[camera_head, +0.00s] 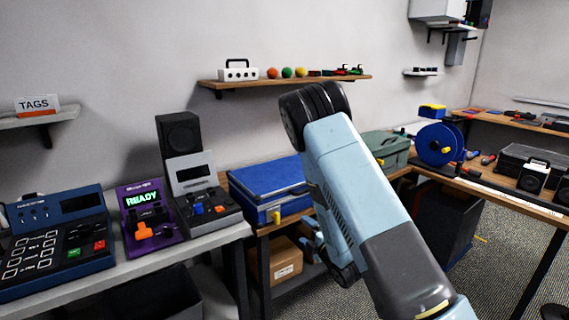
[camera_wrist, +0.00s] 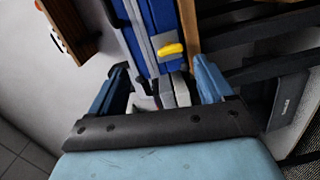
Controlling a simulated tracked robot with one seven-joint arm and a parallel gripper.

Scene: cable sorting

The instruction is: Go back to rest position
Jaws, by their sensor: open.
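My arm reaches across the middle of the head view. My gripper (camera_head: 309,238) shows only partly there, low beside the blue case (camera_head: 268,186) and partly behind my arm. In the wrist view my gripper (camera_wrist: 161,65) has its two blue fingers spread apart with nothing held between them. The blue case with a yellow latch (camera_wrist: 171,50) shows beyond and between the fingers. I cannot tell how large the gap to it is.
A purple device reading READY (camera_head: 149,211) and a keypad console (camera_head: 57,243) stand on the left bench. A green case (camera_head: 384,149) and a blue spool (camera_head: 440,144) stand at right. A cardboard box (camera_head: 277,262) sits below the blue case. A wall shelf (camera_head: 285,83) hangs behind my arm.

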